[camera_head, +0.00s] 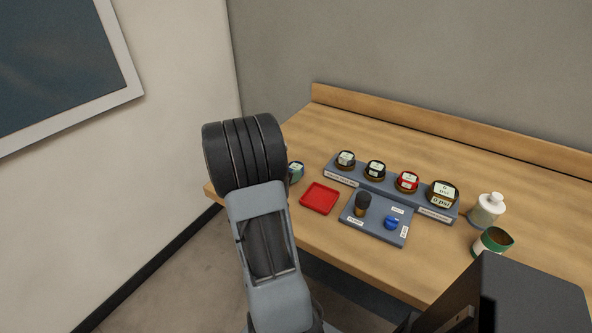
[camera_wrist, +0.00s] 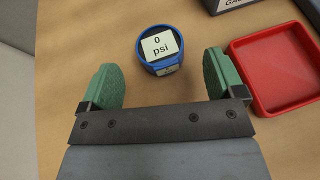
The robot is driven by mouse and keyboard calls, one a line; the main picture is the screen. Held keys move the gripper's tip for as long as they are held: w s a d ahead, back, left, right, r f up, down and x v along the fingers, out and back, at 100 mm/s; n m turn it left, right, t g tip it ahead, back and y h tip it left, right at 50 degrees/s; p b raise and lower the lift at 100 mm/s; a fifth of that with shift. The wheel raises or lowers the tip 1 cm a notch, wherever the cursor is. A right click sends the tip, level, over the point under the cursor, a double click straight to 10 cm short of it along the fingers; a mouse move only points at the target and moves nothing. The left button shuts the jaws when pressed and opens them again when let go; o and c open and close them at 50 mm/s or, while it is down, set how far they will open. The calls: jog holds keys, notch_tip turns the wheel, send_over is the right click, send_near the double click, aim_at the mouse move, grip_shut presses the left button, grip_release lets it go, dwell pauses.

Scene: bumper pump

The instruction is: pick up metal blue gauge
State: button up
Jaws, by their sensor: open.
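The blue gauge (camera_wrist: 160,50) is a round blue-rimmed thing with a white "0 psi" label on its face. It sits on the wooden table in the wrist view, ahead of my gripper and roughly centred between the fingers. My gripper (camera_wrist: 158,80) is open, with green pads on both sides and nothing between them. In the head view, the gauge (camera_head: 296,172) shows only in part at the table's left end, beside my arm, which hides the rest. My gripper's fingers are hidden by the arm in that view.
A red tray (camera_head: 319,198) lies just right of the gauge, close to my right finger in the wrist view. A grey-blue rack (camera_head: 428,210) holds several gauges. A panel (camera_head: 377,228) bears a black-capped item and a blue knob. A white bottle (camera_head: 487,210) and green-banded cup (camera_head: 492,242) stand right.

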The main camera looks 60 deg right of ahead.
aim_at(294, 167)
jog(key=shift+p+x, duration=0.5)
jog(key=shift+x, duration=2.2)
jog(key=c, duration=1.1)
